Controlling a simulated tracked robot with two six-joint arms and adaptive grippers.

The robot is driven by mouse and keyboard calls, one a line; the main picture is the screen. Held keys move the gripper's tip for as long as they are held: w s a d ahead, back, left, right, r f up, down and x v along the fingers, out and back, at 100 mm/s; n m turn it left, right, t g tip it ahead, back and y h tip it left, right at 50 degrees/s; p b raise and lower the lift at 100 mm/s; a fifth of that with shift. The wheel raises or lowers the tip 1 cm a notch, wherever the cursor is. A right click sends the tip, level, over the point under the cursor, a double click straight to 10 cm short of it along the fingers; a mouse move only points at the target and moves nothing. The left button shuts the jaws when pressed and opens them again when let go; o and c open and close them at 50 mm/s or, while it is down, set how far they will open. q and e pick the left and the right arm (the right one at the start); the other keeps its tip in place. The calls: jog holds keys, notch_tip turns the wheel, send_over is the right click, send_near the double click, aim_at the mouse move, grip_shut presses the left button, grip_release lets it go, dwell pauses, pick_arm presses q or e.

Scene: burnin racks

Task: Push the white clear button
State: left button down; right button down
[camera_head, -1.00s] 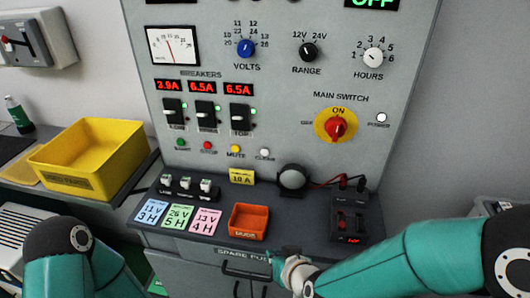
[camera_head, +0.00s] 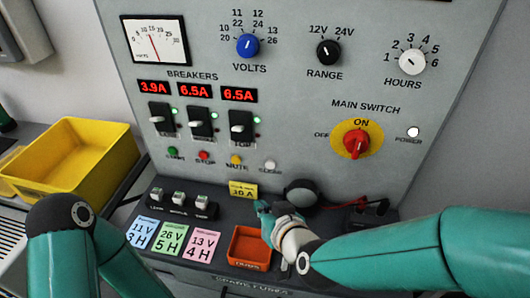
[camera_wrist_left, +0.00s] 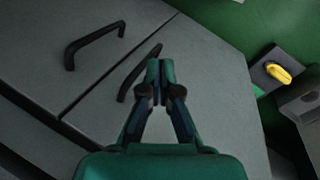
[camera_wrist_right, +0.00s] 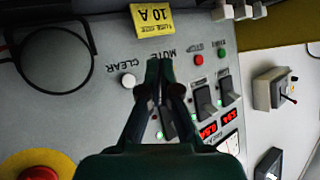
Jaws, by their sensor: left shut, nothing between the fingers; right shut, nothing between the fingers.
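The white clear button (camera_head: 270,166) is at the right end of the row of small buttons on the grey panel. In the right wrist view the clear button (camera_wrist_right: 129,80) shows just left of my fingertips, beside the label CLEAR. My right gripper (camera_head: 262,206) is shut and empty, below the clear button in the head view and in front of the panel's lower part. It also shows in the right wrist view (camera_wrist_right: 158,62), its tips overlapping the mute button's spot and hiding it. My left gripper (camera_wrist_left: 159,68) is shut and empty, over grey cabinet doors in the left wrist view.
Green (camera_head: 172,153), red (camera_head: 204,156) and yellow (camera_head: 236,160) buttons sit left of the clear button. A yellow fuse card (camera_head: 243,189), a round black-rimmed part (camera_head: 300,192) and an orange bin (camera_head: 249,248) are near my right gripper. The red main switch (camera_head: 356,142) is farther right.

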aim_at(270, 165)
jog(key=shift+w+r, duration=0.1)
jog(key=shift+r, duration=0.2)
jog(key=shift+w, duration=0.15)
jog(key=w, duration=0.2)
jog(key=w+d, duration=0.1)
jog(key=w, duration=0.5)
jog(key=shift+w+d+b, duration=0.2)
jog(key=shift+d+b, duration=0.15)
jog(key=shift+d, duration=0.05)
dwell(1.1)
jog(key=shift+w, duration=0.1)
jog(key=shift+w, duration=0.25)
